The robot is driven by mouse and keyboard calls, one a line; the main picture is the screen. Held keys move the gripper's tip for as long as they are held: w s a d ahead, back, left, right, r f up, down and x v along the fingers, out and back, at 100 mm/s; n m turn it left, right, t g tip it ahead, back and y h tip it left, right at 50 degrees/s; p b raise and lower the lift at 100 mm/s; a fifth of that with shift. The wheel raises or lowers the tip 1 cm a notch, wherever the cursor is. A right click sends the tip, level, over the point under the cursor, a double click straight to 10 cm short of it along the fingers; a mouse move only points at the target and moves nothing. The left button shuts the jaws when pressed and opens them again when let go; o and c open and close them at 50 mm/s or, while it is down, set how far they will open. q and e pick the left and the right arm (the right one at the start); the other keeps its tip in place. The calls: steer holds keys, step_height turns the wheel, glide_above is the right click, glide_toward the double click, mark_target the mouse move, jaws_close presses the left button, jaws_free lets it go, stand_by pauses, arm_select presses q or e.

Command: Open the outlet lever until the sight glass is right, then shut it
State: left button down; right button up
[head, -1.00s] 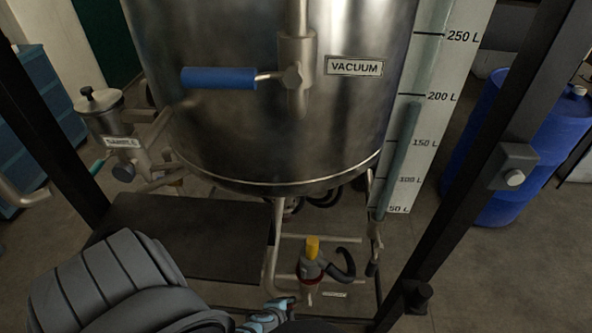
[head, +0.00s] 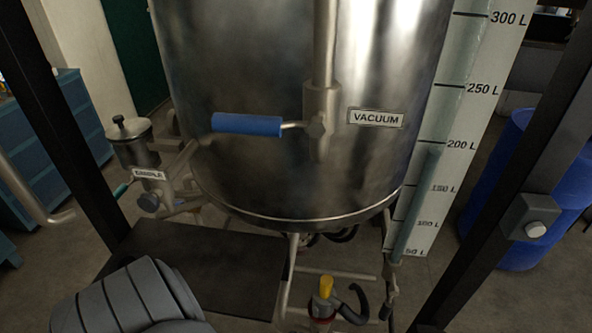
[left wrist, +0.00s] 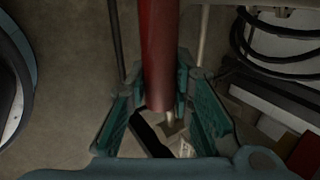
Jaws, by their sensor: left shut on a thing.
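The sight glass (head: 418,205) is an upright tube beside the white litre scale (head: 429,190), right of the steel tank. Its darker column tops out just below the 200 L mark. My left gripper (left wrist: 162,82) is shut on a red lever (left wrist: 160,50) in the left wrist view; the lever's end lies between the teal fingers. I cannot tell from the views whether this lever is open or closed. In the head view the left gripper is out of frame; a yellow-topped valve (head: 325,288) shows at the bottom. My right gripper is not in view.
The tank (head: 270,80) carries a VACUUM plate (head: 376,118) and a blue-handled lever (head: 247,124). A sample pot (head: 134,145) stands left. A dark platform (head: 200,265) and black frame posts (head: 505,180) bound the space. A blue drum (head: 520,200) stands right.

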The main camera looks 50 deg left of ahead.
arm_select(q)
steer(key=c, duration=1.4)
jaws_free()
steer(key=shift+r, duration=0.1)
step_height(320, 180, up, 10)
steer(key=shift+w, duration=0.1)
